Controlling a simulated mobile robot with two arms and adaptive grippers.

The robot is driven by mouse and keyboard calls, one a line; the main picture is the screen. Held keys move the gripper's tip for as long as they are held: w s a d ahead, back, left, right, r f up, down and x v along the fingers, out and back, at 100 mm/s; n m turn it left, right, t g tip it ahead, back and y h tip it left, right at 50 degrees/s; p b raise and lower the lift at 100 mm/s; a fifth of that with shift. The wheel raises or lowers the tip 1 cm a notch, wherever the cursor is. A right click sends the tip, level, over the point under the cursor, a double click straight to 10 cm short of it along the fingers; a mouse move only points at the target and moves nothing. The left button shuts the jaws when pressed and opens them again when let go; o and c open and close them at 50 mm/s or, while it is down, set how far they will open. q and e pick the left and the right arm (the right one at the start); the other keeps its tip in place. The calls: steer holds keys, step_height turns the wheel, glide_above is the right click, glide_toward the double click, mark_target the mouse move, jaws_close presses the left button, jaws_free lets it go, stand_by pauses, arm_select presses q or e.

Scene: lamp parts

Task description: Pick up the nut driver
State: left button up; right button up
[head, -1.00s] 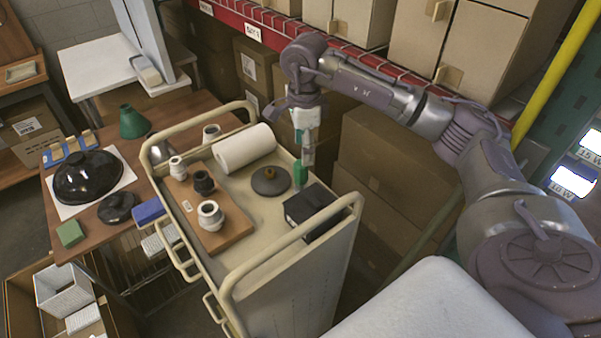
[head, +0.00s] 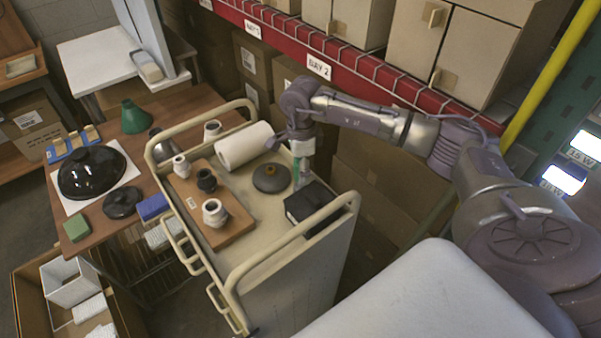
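The nut driver shows as a small green upright piece (head: 296,168) on the cart, between the dark round base and the black box. It is mostly hidden by my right gripper. My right gripper (head: 301,178) points down over the cart from the right, with its fingers at the green piece. The fingers are too small and overlapped to tell whether they are open or shut on it. My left gripper is not in view.
The cream cart (head: 262,208) has raised rails (head: 290,240). It holds a white roll (head: 243,145), a dark round base (head: 271,178), a black box (head: 311,206) and a wooden board (head: 222,232) with several sockets. Shelves with cartons stand behind.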

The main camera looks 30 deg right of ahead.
jaws_close()
steer(key=shift+r, duration=0.1)
